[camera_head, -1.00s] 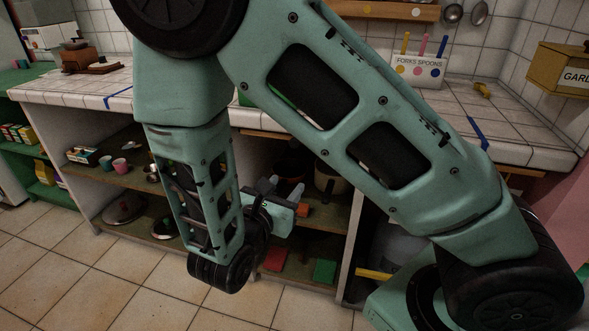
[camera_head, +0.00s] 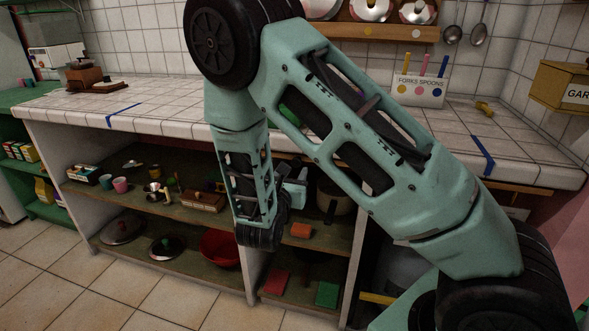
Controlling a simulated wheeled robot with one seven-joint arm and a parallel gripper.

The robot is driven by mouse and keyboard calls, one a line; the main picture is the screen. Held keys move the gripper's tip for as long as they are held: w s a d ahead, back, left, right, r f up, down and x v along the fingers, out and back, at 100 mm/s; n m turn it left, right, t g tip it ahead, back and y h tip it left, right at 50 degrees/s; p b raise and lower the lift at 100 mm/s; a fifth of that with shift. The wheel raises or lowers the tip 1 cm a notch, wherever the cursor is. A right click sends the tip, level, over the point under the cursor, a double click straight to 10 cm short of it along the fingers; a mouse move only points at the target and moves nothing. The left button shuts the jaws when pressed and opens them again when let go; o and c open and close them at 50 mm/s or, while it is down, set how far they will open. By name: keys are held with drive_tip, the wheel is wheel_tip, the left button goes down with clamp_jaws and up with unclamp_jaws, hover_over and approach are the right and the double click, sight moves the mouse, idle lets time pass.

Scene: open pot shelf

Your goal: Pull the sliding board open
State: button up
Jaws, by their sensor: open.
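A thin wooden board edge (camera_head: 515,187) shows just under the countertop at the right, close to flush with the counter front. This looks like the sliding board, but my arm hides much of the counter's underside to its left. My gripper (camera_head: 297,183) is in front of the middle shelf bay, below the counter edge and well left of that board edge. It is open, partly hidden behind my forearm, and nothing shows between its fingers.
The tiled countertop (camera_head: 160,95) runs above open shelves. A red bowl (camera_head: 220,248), lidded pans, cups and an orange block (camera_head: 301,230) stand on them. A utensil box (camera_head: 419,90) stands on the counter. The tiled floor (camera_head: 150,300) in front is clear.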

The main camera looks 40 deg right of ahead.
drive_tip(key=shift+x, duration=1.5)
